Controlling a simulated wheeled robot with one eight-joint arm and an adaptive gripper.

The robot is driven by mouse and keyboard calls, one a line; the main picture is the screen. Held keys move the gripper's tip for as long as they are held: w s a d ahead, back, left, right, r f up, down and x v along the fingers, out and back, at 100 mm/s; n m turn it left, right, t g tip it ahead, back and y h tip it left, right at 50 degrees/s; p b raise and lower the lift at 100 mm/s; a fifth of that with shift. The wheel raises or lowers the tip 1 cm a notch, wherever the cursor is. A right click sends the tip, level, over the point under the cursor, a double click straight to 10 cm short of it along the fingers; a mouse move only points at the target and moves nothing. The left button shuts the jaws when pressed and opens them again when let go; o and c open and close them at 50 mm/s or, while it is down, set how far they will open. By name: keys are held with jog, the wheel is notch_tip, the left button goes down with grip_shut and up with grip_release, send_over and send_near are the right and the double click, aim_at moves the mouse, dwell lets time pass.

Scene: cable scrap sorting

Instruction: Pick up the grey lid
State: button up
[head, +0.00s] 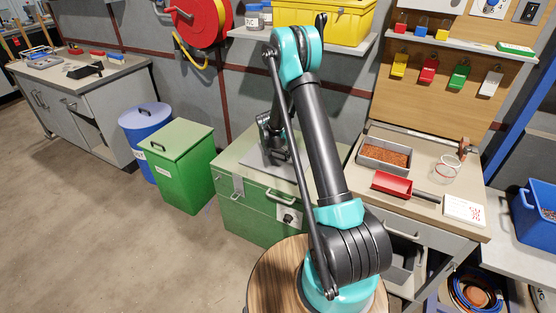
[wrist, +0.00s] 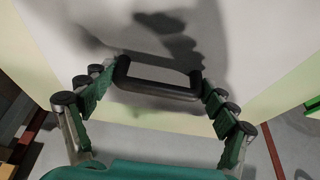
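The grey lid (head: 254,160) is a flat pale plate lying on top of the green chest (head: 235,208) in the head view. In the wrist view the grey lid (wrist: 105,30) fills much of the picture, with a black bar handle (wrist: 158,91) standing on it. My gripper (wrist: 158,84) is open over the lid, with one finger at each end of the handle. I cannot tell whether the fingers touch it. In the head view my gripper (head: 272,140) is low over the lid, partly hidden by my arm.
A green bin (head: 178,160) and a blue drum (head: 147,135) stand left of the chest. On the right a bench holds a grey tray (head: 384,153) of copper-coloured bits, a red scoop (head: 391,185) and a glass jar (head: 446,170). A shelf with a yellow case (head: 325,20) hangs above.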

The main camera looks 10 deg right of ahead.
jog(key=c, duration=0.6)
jog(key=shift+r, duration=0.1)
